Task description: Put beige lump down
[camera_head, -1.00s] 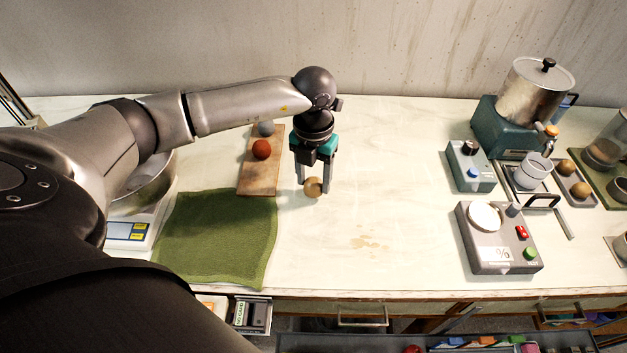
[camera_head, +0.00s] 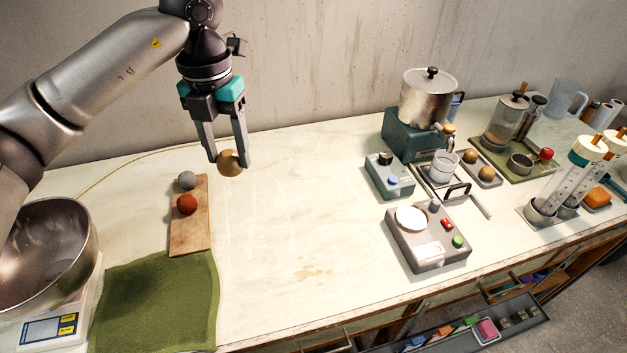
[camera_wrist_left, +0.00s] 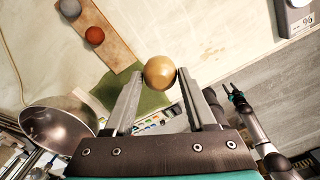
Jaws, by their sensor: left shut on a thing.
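The beige lump (camera_head: 230,163) is a small tan ball between the fingertips of my left gripper (camera_head: 228,160). The gripper is shut on it and holds it above the table, near the back wall. The left wrist view also shows the lump (camera_wrist_left: 160,73) pinched between the two fingers. A wooden board (camera_head: 190,232) lies to the left of the gripper in the head view. A grey lump (camera_head: 187,180) and a red-brown lump (camera_head: 187,204) rest on it. In the left wrist view, part of another arm, seemingly my right one, shows at the right; its jaws are too small to judge.
A green cloth (camera_head: 160,300) lies in front of the board. A metal bowl (camera_head: 45,250) sits on a scale (camera_head: 60,320) at left. A grey control box (camera_head: 428,240), a metal pot (camera_head: 428,98) and a small tray with lumps (camera_head: 480,172) stand right. The middle table (camera_head: 300,200) is clear.

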